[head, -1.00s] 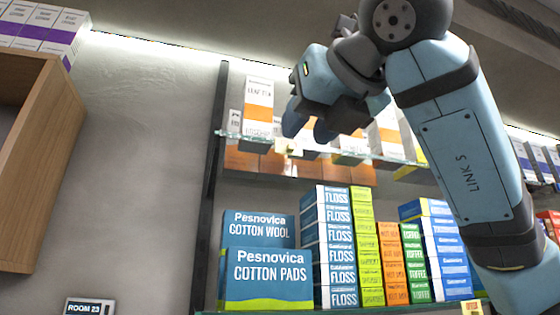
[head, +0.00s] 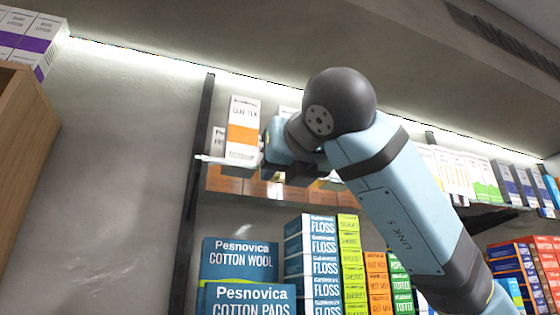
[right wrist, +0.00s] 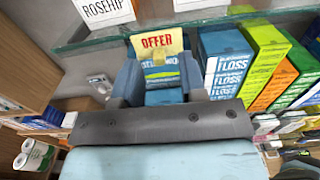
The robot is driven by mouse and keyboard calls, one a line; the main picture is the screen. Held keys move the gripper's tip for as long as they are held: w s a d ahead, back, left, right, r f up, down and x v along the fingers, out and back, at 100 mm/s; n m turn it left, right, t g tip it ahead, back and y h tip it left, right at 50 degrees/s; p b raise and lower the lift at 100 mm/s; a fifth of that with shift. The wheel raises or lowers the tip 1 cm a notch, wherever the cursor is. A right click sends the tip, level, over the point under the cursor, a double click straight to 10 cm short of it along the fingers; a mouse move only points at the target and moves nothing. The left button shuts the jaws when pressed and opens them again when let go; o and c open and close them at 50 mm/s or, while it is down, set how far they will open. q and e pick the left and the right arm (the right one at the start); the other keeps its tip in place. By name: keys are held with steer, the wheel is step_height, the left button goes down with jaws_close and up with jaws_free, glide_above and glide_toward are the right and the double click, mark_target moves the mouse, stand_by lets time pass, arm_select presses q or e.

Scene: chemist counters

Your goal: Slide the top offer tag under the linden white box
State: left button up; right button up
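In the right wrist view a yellow tag marked OFFER (right wrist: 157,45) stands at the front of the glass shelf, close to my right gripper (right wrist: 162,72). The gripper's blue fingers are spread apart, with the tag showing between and just beyond their tips. In the head view the right gripper (head: 283,165) is at the upper shelf's edge and hides the tag. A white and orange leaf tea box (head: 243,132) stands left of it; the wrist view shows its ROSEHIP label (right wrist: 105,10). I cannot read linden on any box; the boxes behind my arm are mostly hidden.
The glass shelf (right wrist: 75,45) runs above stacked blue floss boxes (head: 325,260), cotton wool (head: 240,262) and cotton pads (head: 250,300). A dark shelf upright (head: 192,190) is left of the boxes. A wooden cabinet (head: 25,150) stands at the far left.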

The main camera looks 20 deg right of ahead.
steer(key=shift+w, duration=0.6)
arm_select(q)
steer(key=shift+s+d+r, duration=0.1)
arm_select(e)
jaws_close()
steer(key=shift+d, duration=0.15)
